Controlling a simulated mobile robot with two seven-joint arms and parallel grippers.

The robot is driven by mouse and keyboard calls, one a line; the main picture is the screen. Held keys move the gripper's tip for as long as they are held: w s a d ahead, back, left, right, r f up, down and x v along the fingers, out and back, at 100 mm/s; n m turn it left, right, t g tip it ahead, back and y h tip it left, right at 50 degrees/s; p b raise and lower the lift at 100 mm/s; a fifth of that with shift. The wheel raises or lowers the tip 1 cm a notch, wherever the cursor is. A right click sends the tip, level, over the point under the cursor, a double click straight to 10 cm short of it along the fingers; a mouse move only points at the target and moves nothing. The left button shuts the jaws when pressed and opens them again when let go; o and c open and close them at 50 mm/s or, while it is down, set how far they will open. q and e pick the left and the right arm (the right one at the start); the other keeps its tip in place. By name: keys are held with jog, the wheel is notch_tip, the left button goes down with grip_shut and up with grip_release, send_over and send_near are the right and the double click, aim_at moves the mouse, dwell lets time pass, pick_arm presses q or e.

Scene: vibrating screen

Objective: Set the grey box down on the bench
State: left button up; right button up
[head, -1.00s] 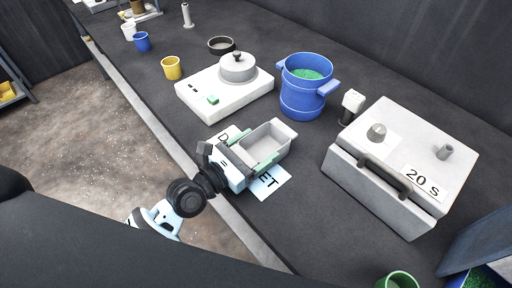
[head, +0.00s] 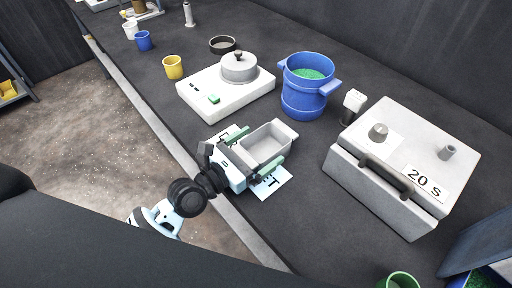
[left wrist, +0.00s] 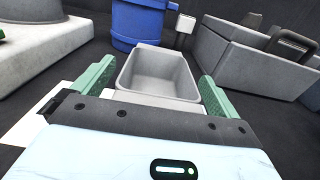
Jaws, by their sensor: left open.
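The grey box (head: 264,147) is an open-topped, empty tray with a flat lip at its far end. It sits upright at the bench (head: 310,200), on or just above a white printed sheet (head: 273,184); I cannot tell whether its base touches. My left gripper (head: 252,151) is open, with one green finger on each side of the box and a gap between fingers and walls. In the left wrist view the box (left wrist: 158,75) lies between the two spread green fingers of the left gripper (left wrist: 158,90). My right gripper is not in view.
A white scale with a lidded pan (head: 225,90) and a blue two-handled pot of green grains (head: 304,98) stand behind the box. A large grey machine marked "20 S" (head: 385,205) stands to the right.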

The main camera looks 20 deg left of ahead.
pick_arm(q)
jog(key=b+v, duration=0.2)
jog(key=v, duration=0.9)
jog(key=shift+f, duration=0.15)
jog(key=shift+s+a+r, duration=0.2)
jog(key=shift+s+a, duration=0.1)
jog(key=shift+s, duration=0.1)
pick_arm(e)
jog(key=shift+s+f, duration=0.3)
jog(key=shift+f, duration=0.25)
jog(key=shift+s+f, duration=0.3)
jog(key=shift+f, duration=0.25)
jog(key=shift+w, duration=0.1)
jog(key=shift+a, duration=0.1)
